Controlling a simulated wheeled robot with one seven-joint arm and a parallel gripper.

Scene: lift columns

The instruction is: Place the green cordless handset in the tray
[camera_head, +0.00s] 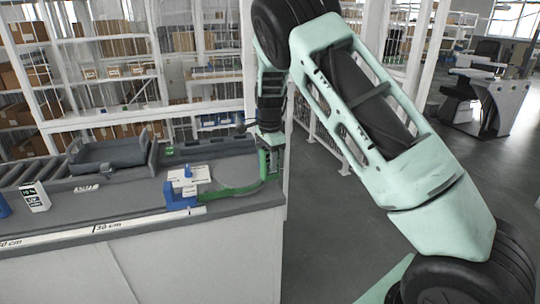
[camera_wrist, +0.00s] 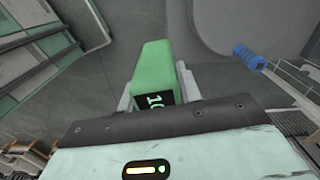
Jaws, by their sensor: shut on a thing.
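A green handset (camera_wrist: 152,65) with a black label marked in green shows in the wrist view, between the two pale fingers of my gripper (camera_wrist: 157,88). My gripper is shut on it. In the head view my gripper (camera_head: 269,150) hangs at the counter's right end, and a green piece (camera_head: 263,164) shows just below it, partly hidden. A grey tray (camera_head: 112,163) lies on the counter at the left, well apart from my gripper. Its inside looks empty from here.
A blue stand with a white top (camera_head: 183,187) is on the counter between gripper and tray, with a curved green strip (camera_head: 232,190) beside it. A white box (camera_head: 35,197) stands at the left. Shelving is behind; open floor lies right.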

